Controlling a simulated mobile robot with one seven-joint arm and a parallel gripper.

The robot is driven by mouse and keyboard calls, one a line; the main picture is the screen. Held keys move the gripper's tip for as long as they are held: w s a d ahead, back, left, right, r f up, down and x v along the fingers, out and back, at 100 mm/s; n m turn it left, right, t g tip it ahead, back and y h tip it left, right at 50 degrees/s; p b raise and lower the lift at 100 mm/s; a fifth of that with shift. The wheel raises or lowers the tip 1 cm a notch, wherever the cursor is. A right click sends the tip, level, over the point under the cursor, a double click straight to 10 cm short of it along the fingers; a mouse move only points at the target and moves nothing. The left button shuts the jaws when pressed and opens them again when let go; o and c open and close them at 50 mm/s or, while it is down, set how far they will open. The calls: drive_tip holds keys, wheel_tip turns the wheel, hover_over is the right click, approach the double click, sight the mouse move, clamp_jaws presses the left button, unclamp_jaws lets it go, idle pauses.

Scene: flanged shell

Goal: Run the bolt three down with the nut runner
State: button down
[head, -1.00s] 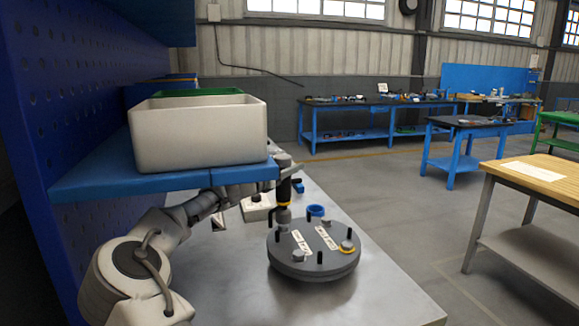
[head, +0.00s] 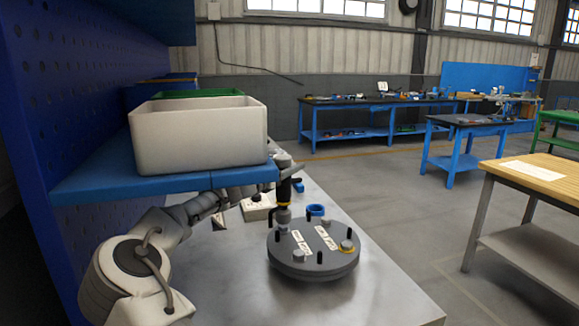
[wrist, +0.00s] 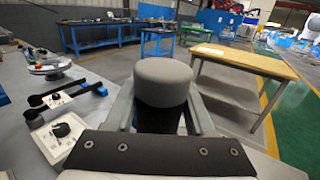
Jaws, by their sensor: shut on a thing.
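The nut runner (head: 284,192) is an upright dark tool with a grey cap, a yellow ring and a metal lower end. My gripper (wrist: 163,108) is shut on it; in the wrist view the fingers stand on both sides of its round grey top (wrist: 163,82). The flanged shell's round dark grey lid (head: 313,268) lies on the bench. The tool's lower end is over the lid's back-left rim, at a bolt position, and hides what is under it. Which is bolt three, I cannot tell.
A blue shelf (head: 100,183) with a white bin (head: 200,137) hangs over my arm, close left of the tool. A blue ring (head: 316,210) lies behind the lid. A white block with a knob (head: 257,207) stands behind left. The bench's front right is clear.

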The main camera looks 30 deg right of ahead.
drive_tip(key=shift+f+b, duration=0.9)
drive_tip(key=shift+f, duration=0.35)
drive_tip(key=shift+w+n+t+y+b, duration=0.2)
drive_tip(key=shift+n+t+y+b, duration=0.55)
drive_tip(key=shift+b, duration=1.55)
idle(0.6)
drive_tip(key=shift+w+r+n+t+b, duration=0.15)
drive_tip(key=shift+n+t+b, duration=0.3)
drive_tip(key=shift+t+b, duration=0.95)
idle(1.2)
